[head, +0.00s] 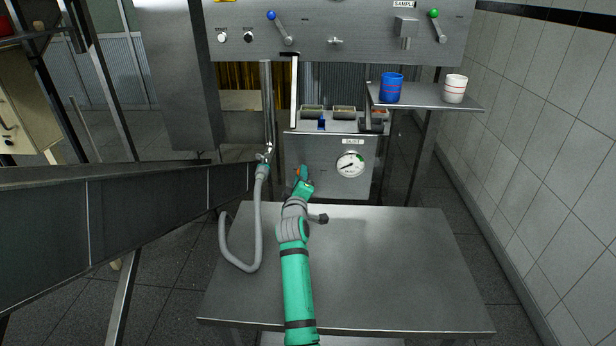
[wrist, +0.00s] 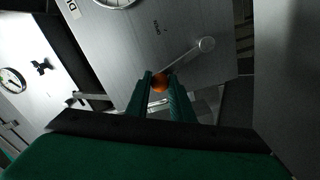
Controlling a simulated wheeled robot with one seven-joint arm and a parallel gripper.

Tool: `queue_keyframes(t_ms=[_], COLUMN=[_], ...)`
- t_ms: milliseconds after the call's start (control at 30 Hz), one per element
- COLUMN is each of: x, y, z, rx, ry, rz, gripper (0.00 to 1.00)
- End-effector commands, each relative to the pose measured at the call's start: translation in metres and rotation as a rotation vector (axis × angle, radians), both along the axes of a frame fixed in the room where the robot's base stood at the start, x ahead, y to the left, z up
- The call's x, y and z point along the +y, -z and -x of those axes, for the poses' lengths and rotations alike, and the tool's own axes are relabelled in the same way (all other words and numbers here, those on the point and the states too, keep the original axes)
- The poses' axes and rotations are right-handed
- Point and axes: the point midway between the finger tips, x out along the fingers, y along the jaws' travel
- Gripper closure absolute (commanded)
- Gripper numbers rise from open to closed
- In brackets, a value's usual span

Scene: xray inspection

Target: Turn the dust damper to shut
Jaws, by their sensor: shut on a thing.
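The dust damper lever is a thin metal rod (wrist: 184,60) with an orange ball knob (wrist: 160,84) at its end. It pivots at a round hub (wrist: 206,44) on the steel panel. My gripper (wrist: 161,78) is shut on the orange knob, one finger on each side. In the head view my gripper (head: 304,181) is at the lower panel, left of the round dial gauge (head: 350,164). The knob shows there as a small orange patch (head: 302,170); the rod and hub are mostly hidden.
A steel table (head: 390,260) lies below my arm. A grey hose (head: 257,215) hangs left of the gripper. A shelf (head: 425,97) holds a blue cup (head: 391,87) and a white cup (head: 455,88). Blue-knobbed (head: 271,15) and green-knobbed (head: 434,13) levers are on the upper panel.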

Motion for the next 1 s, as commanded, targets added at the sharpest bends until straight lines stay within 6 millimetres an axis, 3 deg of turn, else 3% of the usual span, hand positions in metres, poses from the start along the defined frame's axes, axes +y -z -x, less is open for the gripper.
queue_keyframes(t_ms=[400,1000], x=[0.021,0.026], y=[0.010,0.014], z=[0.000,0.000], rx=[0.001,0.002], ry=[0.000,-0.001], rz=[0.250,0.312], gripper=[1.00,1.00])
